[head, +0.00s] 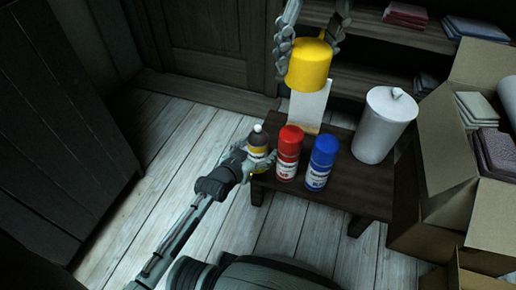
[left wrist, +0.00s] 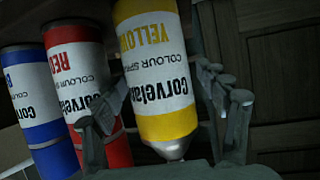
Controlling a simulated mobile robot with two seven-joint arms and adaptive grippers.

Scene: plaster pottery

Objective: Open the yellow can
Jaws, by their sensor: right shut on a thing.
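The yellow can (head: 258,148) stands at the left end of the small dark table with its pale nozzle bare. In the left wrist view the yellow can (left wrist: 157,70) appears upside down, nozzle at the bottom. My left gripper (left wrist: 165,108) has its fingers on both sides of the can, apparently open around it; it also shows in the head view (head: 250,160). The yellow cap (head: 310,66) is off the can, held high above the back of the table. My right gripper (head: 312,42) is shut on this cap, fingers on either side.
A red can (head: 289,152) and a blue can (head: 321,162) stand close to the right of the yellow can. A white lidded jar (head: 383,126) is farther right. A cardboard box (head: 445,170) with folded cloths stands beside the table (head: 345,190). The floor at left is clear.

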